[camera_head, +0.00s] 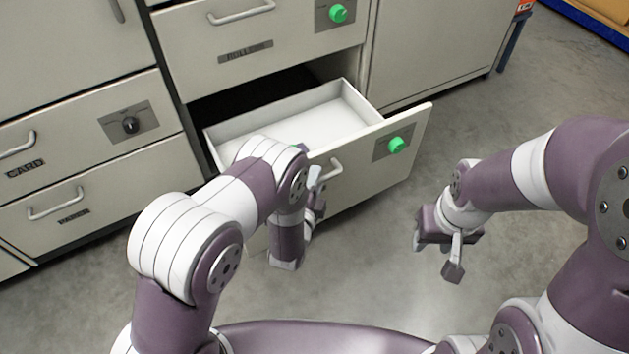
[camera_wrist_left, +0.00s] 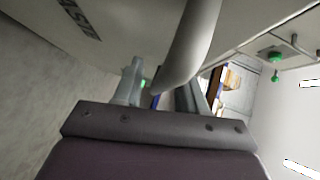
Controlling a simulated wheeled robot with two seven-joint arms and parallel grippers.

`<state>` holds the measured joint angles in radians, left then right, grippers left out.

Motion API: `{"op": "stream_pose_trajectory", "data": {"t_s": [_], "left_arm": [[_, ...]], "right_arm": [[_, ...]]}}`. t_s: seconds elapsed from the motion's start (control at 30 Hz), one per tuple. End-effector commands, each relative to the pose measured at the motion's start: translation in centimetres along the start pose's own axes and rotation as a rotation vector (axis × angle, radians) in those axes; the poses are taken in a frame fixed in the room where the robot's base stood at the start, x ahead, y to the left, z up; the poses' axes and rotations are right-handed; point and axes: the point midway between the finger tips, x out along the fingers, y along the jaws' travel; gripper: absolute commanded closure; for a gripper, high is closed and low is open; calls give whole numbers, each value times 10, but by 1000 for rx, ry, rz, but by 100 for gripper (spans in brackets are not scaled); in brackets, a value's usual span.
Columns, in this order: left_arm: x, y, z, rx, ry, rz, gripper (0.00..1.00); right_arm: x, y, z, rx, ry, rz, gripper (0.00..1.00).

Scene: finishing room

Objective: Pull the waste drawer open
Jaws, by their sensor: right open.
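The waste drawer (camera_head: 350,185) is the pale bottom drawer; it stands well out from the cabinet, and its white inside (camera_head: 300,125) looks empty. Its bar handle (camera_head: 332,170) is on the front; part of it is hidden by my left arm. My left gripper (camera_head: 316,190) is at this handle. In the left wrist view the handle (camera_wrist_left: 192,50) passes close to the right finger of my left gripper (camera_wrist_left: 162,90), with a gap to the left finger. The drawer's label (camera_wrist_left: 78,18) is partly cut off there. My right gripper (camera_head: 435,250) is open and empty, right of the drawer.
A closed drawer labelled rulling or similar (camera_head: 290,40), with a green knob, is above the open one. Closed drawers with handles (camera_head: 70,165) stand at the left. A plain cabinet (camera_head: 440,45) is at the right. The grey floor (camera_head: 380,270) is clear before the drawer.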

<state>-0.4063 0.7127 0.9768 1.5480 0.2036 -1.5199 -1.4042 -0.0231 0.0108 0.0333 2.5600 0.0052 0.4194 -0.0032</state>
Motion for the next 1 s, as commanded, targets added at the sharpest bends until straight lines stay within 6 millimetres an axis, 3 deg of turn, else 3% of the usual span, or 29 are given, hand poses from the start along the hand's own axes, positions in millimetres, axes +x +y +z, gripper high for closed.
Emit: {"op": "stream_pose_trajectory", "data": {"t_s": [0.23, 0.5, 0.7, 1.0], "left_arm": [[-10, -3, -1, 1, 1, 1, 59], [-81, -5, -2, 3, 3, 5, 59], [-118, -2, -1, 1, 1, 3, 59], [-127, 0, 0, 0, 0, 0, 59]], "right_arm": [[-8, 0, -1, 0, 0, 0, 57], [-40, 0, -5, 0, 0, 0, 57], [-50, 0, -6, 0, 0, 0, 57], [-50, 0, -6, 0, 0, 0, 57]]}}
